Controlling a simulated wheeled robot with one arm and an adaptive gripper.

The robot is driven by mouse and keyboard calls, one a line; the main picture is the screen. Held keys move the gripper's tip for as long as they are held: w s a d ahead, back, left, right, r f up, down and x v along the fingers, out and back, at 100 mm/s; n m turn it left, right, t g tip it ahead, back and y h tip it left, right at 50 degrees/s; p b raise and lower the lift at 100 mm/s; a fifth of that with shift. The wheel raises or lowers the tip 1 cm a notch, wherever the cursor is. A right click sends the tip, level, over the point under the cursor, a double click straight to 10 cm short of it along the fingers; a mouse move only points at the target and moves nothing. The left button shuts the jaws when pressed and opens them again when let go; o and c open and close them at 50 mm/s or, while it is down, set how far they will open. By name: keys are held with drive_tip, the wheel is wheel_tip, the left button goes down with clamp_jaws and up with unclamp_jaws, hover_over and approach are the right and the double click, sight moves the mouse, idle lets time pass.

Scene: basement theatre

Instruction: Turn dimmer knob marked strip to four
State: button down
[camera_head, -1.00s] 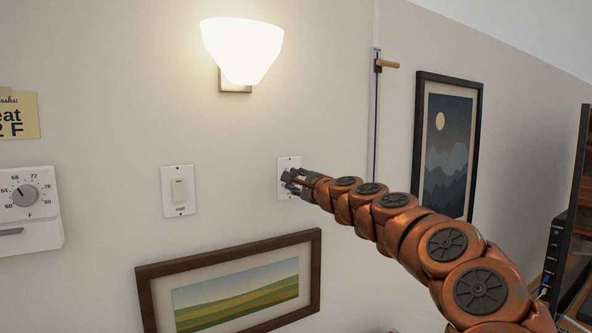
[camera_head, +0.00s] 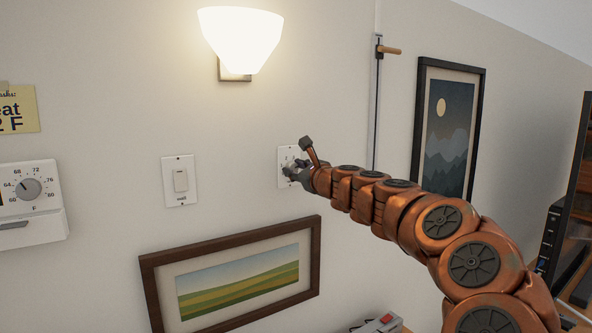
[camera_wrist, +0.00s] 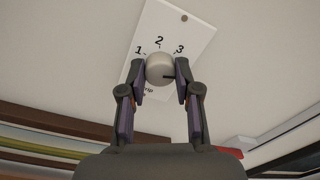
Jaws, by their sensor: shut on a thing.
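A white dimmer plate (camera_head: 284,154) is on the wall, partly hidden behind my gripper in the head view. In the wrist view the plate (camera_wrist: 190,30) appears tilted, with the numbers 1, 2 and 3 around a round pale knob (camera_wrist: 159,66). A short dark pointer line on the knob points right, just below the 3. A 4 is not visible. My gripper (camera_wrist: 160,72) has one finger on each side of the knob and is shut on it. It also shows at the plate in the head view (camera_head: 292,173).
A lit wall lamp (camera_head: 240,40) is above. A framed landscape (camera_head: 235,275) hangs below and a mountain picture (camera_head: 447,135) to the right.

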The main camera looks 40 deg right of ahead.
drive_tip(key=shift+f, duration=0.1)
idle(0.5)
drive_tip(key=c, duration=0.8)
unclamp_jaws()
drive_tip(key=shift+s, duration=0.6)
drive_tip(key=s+a, duration=0.1)
drive_tip(key=s, duration=0.9)
drive_tip(key=shift+s, duration=0.35)
drive_tip(key=shift+a, duration=0.1)
